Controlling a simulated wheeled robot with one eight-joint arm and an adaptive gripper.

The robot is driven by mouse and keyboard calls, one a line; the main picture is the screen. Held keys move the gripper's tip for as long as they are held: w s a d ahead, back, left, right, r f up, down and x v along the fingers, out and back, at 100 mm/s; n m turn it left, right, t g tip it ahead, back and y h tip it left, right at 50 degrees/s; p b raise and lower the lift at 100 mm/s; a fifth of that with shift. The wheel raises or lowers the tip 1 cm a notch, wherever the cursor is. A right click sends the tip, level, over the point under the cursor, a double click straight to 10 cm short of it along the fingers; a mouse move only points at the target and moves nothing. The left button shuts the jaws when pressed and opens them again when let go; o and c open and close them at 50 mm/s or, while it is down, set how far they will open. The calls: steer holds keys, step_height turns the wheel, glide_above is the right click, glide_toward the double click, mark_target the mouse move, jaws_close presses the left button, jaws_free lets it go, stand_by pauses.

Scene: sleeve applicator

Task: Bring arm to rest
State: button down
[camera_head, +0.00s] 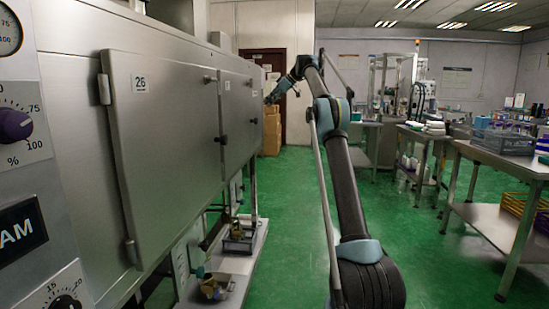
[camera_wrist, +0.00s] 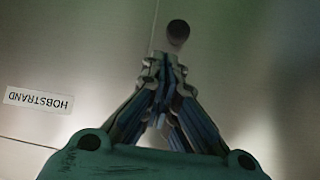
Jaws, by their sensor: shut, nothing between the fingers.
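My arm (camera_head: 345,180) rises from the bottom of the head view, stretched up and forward, and bends left at the top. My gripper (camera_head: 270,99) is at its far end, close to the far part of the steel machine (camera_head: 165,150). In the wrist view my gripper (camera_wrist: 163,62) is shut and empty, with its fingertips together. A metal surface with a "HOBSTRAND" label (camera_wrist: 38,100) and a dark round knob (camera_wrist: 178,32) lies in front of it. The knob is just beyond the fingertips; I cannot tell whether they touch.
The machine wall with a door marked 26 (camera_head: 140,83) runs along the left. A low shelf (camera_head: 225,265) sticks out below it. Steel tables (camera_head: 500,155) with trays and bottles stand at the right. Cardboard boxes (camera_head: 271,130) are at the back. Green floor (camera_head: 290,210) is clear between.

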steer(key=s+d+r+m+h, duration=0.15)
steer(key=s+d, duration=0.25)
steer(key=s, duration=0.4)
steer(key=s+d+m+h, duration=0.1)
steer(key=s+d+m, duration=0.25)
steer(key=s, duration=0.45)
steer(key=s+d+f+m+h, duration=0.1)
steer(key=s+d+f, duration=0.25)
steer(key=s, duration=0.65)
steer(key=s+d+f+m+h, duration=0.1)
steer(key=s+d+f+m, duration=0.15)
steer(key=s+f, duration=0.45)
steer(key=s+d+f+m+h, duration=0.1)
steer(key=s+d+f, duration=0.3)
steer(key=s+f, duration=0.7)
steer(key=s+d+f+m+h, duration=0.2)
steer(key=s+d+f+m, duration=0.1)
steer(key=s+f, duration=0.8)
steer(key=s+d+f+m+h, duration=0.1)
steer(key=s+d+f, duration=0.4)
steer(key=s+f, duration=0.6)
steer(key=s+m, duration=0.1)
steer(key=s, duration=0.4)
steer(key=shift+s, duration=0.35)
steer(key=shift+f+h, duration=0.1)
steer(key=shift+h, duration=0.15)
steer(key=shift+w+f, duration=0.2)
steer(key=shift+w, duration=0.25)
